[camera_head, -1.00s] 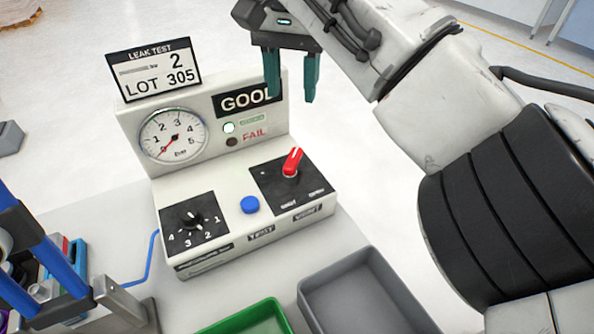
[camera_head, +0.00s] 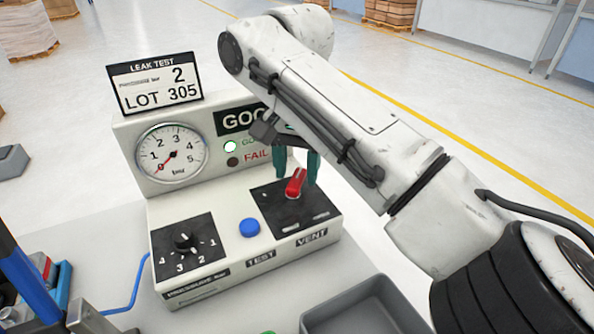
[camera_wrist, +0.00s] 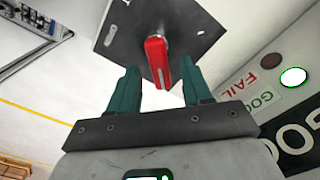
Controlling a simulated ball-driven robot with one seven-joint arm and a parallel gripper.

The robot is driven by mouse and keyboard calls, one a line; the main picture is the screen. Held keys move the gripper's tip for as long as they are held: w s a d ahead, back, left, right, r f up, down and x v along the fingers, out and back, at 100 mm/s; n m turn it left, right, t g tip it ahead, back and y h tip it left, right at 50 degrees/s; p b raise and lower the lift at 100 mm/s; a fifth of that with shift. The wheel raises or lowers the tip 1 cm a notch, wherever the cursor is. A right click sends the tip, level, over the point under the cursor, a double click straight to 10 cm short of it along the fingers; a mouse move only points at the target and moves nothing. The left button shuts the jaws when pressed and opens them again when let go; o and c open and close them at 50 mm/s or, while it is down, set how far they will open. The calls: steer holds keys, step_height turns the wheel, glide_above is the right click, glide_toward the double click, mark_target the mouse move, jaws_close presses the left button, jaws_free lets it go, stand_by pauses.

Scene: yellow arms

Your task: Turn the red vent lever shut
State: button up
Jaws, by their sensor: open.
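The red vent lever (camera_head: 296,183) stands on a black plate (camera_head: 268,200) at the right of the leak test box's top, above the word VENT. My gripper (camera_head: 297,168) is at the lever, fingers pointing down, partly hidden behind my arm. In the wrist view the red lever (camera_wrist: 157,62) shows between the two teal fingers of my gripper (camera_wrist: 161,85), with a gap on each side. The fingers are open and do not appear to touch the lever.
The leak test box (camera_head: 215,260) also carries a gauge (camera_head: 171,151) with its needle near zero, a black pressure knob (camera_head: 186,243) and a blue button (camera_head: 250,228). The white lamp (camera_head: 230,147) beside GOOD is lit. A grey tray (camera_head: 368,310) lies in front.

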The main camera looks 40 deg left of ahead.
steer(key=shift+f, duration=0.45)
jaws_close()
